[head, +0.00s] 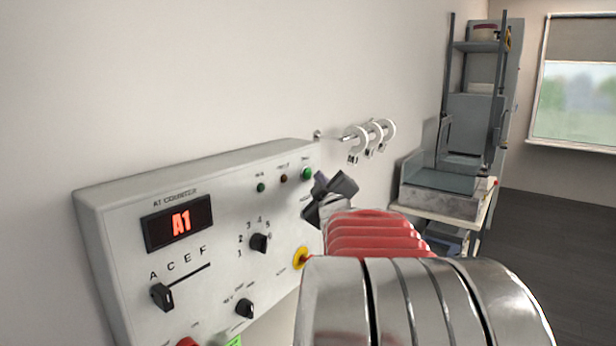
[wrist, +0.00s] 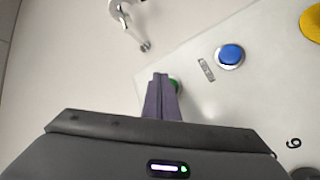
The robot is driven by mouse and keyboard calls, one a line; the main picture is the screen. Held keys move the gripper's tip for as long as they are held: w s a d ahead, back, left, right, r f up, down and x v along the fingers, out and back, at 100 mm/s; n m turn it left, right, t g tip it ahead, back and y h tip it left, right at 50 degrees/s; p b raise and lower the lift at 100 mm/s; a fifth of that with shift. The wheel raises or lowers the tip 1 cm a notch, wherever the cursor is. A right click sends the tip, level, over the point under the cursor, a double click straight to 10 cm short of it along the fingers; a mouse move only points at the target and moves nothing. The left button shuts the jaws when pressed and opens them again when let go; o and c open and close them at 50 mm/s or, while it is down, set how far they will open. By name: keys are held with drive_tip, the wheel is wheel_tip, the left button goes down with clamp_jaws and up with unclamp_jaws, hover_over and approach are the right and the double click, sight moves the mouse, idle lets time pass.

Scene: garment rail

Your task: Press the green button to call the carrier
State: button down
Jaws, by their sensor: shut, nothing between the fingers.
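A pale control panel (head: 130,262) is mounted on the wall in the head view. A round green button (head: 307,173) sits near its upper right corner. In the wrist view a sliver of the green button (wrist: 177,86) shows just right of my fingertips, the rest hidden behind them. My gripper (head: 321,181) is at the panel's upper right edge, close to the green button. In the wrist view my gripper (wrist: 160,77) has its two dark fingers together, with nothing between them. I cannot tell whether the tips touch the button.
A blue button (wrist: 230,55) and a yellow part (head: 301,258) lie near the fingers. A rail with white rings (head: 357,139) projects beyond the panel's right end.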

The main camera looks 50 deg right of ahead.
drive_tip(key=shift+w, duration=0.35)
